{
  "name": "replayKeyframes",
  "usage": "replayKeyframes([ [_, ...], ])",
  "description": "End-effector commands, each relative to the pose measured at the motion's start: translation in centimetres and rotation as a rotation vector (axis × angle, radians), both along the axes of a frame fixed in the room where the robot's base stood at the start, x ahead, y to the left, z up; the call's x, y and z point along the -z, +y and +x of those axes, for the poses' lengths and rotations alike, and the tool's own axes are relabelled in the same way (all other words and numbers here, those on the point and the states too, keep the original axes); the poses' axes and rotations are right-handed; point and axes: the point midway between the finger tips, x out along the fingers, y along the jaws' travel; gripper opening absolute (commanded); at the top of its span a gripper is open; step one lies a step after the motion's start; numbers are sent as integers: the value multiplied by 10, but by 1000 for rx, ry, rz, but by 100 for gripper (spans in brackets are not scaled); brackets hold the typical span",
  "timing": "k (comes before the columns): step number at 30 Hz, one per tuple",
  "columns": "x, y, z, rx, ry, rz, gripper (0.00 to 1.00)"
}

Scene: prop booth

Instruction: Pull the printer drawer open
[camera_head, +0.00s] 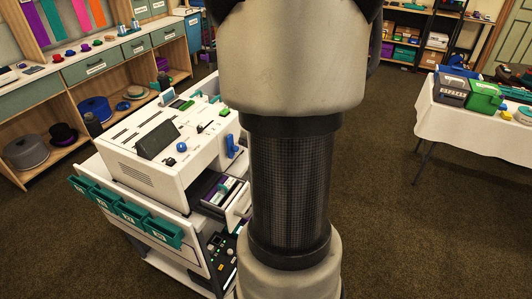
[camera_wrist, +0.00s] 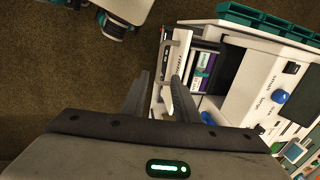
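The white printer (camera_head: 165,145) stands on a cart. Its drawer (camera_head: 222,190) is partly out, with dark and purple contents showing inside. In the wrist view the drawer (camera_wrist: 203,72) shows its white front and a pale bar handle (camera_wrist: 164,62). My gripper (camera_wrist: 164,75) has its two dark fingers apart, pointing at the drawer front, with the handle in the picture between them. I cannot tell whether a finger touches the handle. In the head view my arm hides the gripper and part of the drawer front.
Teal bins (camera_head: 128,211) hang on the cart's near side. A control panel (camera_head: 218,250) sits below the drawer. Shelves with hats stand at the left. A white-clothed table (camera_head: 480,125) stands at the right. The carpet between is clear.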

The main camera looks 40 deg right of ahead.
Motion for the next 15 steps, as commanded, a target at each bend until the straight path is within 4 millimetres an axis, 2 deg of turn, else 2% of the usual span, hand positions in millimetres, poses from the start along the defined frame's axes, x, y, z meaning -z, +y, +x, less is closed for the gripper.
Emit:
replayKeyframes([
  [1, -15, -2, -1, -2, -5, -4, 28],
  [6, -50, -4, -8, 0, -3, -3, 28],
  [10, -67, -5, -11, -1, -3, -1, 28],
  [15, -76, -5, -14, 0, 1, 1, 28],
])
